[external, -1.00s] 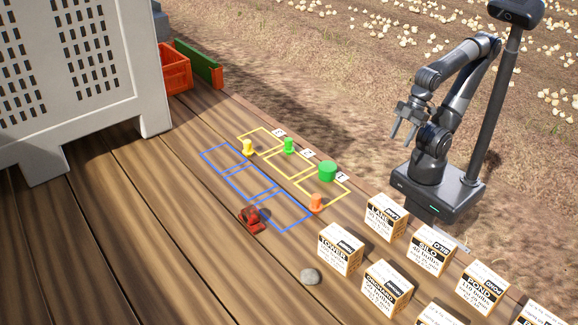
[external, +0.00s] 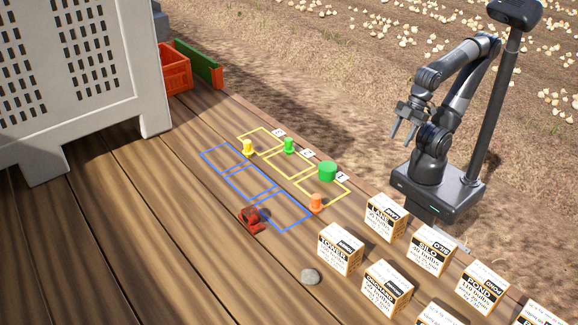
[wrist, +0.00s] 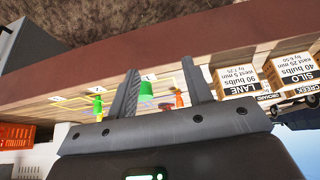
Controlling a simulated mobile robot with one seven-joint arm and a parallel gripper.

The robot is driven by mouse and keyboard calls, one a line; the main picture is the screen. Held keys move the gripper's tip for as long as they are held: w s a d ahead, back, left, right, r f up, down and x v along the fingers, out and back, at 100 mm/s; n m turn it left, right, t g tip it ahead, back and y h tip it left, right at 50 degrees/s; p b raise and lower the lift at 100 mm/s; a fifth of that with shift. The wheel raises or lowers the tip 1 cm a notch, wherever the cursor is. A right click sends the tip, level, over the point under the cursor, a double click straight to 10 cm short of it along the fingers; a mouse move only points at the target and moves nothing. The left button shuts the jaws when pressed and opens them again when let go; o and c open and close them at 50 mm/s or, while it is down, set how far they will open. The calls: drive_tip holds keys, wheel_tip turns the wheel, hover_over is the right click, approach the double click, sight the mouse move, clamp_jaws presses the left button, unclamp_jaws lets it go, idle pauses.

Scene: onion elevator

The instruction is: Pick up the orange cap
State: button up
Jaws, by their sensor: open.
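The orange cap (external: 316,203) stands upright on the wooden deck, at the near end of the yellow outlined boxes (external: 333,194). It also shows in the wrist view (wrist: 178,98), beyond the gripper and between the lines of its two fingers. My gripper (external: 403,138) is open and empty, well apart from the cap, up and to its right in the external view. In the wrist view my gripper (wrist: 162,66) shows two spread fingers with nothing between them. The larger green piece (external: 327,171) stands just behind the orange cap.
A small green piece (external: 288,146) and a yellow piece (external: 248,147) stand farther along. A red object (external: 251,218) lies by the blue boxes (external: 286,226). Several labelled cartons (external: 340,249) stand at the near right.

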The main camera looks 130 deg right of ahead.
drive_tip(key=shift+o, duration=0.4)
drive_tip(key=w+r+m+g, duration=0.1)
drive_tip(key=w+r, duration=0.3)
drive_tip(key=w, duration=0.5)
drive_tip(key=w+r+m+g, duration=0.15)
drive_tip(key=w+r, duration=0.25)
drive_tip(key=w, duration=0.5)
drive_tip(key=g, duration=0.3)
hover_over(317, 196)
drive_tip(key=shift+m, duration=0.45)
drive_tip(key=f, duration=0.4)
drive_tip(key=shift+s+a+f, duration=0.1)
drive_tip(key=shift+s+f, duration=0.25)
drive_tip(key=shift+f, duration=0.05)
drive_tip(key=shift+w+f, duration=0.35)
drive_tip(key=shift+f, duration=0.1)
wheel_tip(317, 196, down, 10)
drive_tip(key=shift+f, duration=0.2)
